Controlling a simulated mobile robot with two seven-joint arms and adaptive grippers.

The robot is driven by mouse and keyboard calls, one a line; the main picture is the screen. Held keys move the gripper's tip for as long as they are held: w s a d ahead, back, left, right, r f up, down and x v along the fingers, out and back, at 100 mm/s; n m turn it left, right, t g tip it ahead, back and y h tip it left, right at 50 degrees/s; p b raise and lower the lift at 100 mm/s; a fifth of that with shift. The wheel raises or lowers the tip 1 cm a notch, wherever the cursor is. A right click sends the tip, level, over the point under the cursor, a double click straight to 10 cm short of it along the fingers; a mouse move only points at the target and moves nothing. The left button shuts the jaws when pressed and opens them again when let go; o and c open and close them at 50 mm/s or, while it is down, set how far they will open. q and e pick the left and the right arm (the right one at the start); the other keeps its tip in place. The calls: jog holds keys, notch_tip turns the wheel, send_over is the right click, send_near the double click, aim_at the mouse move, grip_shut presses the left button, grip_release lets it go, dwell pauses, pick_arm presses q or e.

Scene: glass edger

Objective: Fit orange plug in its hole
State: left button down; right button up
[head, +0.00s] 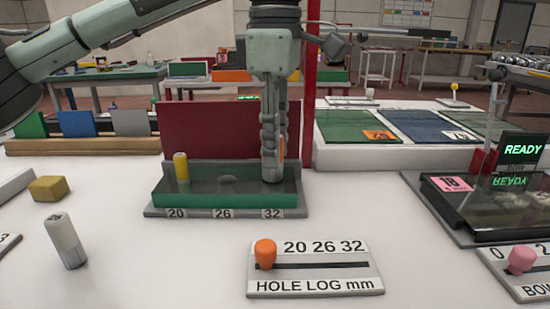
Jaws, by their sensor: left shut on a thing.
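My left gripper (272,178) points straight down at the right end of the green-edged glass block, over the part labelled 32. It is shut on the orange plug (281,147); only a thin orange strip shows beside the fingers. The fingers hide the plug's lower end and the hole, so I cannot tell whether the plug is in it. The glass block (225,208) has labels 20, 26 and 32 along its front. A yellow plug (181,168) stands upright at 20. My right gripper is not in view.
A grey-white cylinder (66,243) and a yellow block (48,188) are on the left of the white table. The hole log board (330,287) with its orange knob (265,253) lies in front. A red panel (205,128) stands behind the glass block. A READY display (522,150) is at right.

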pick_arm(q)
jog(key=shift+f, duration=1.3)
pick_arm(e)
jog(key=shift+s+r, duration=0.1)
pick_arm(q)
jog(key=shift+f, duration=0.15)
jog(key=c, duration=1.2)
grip_release()
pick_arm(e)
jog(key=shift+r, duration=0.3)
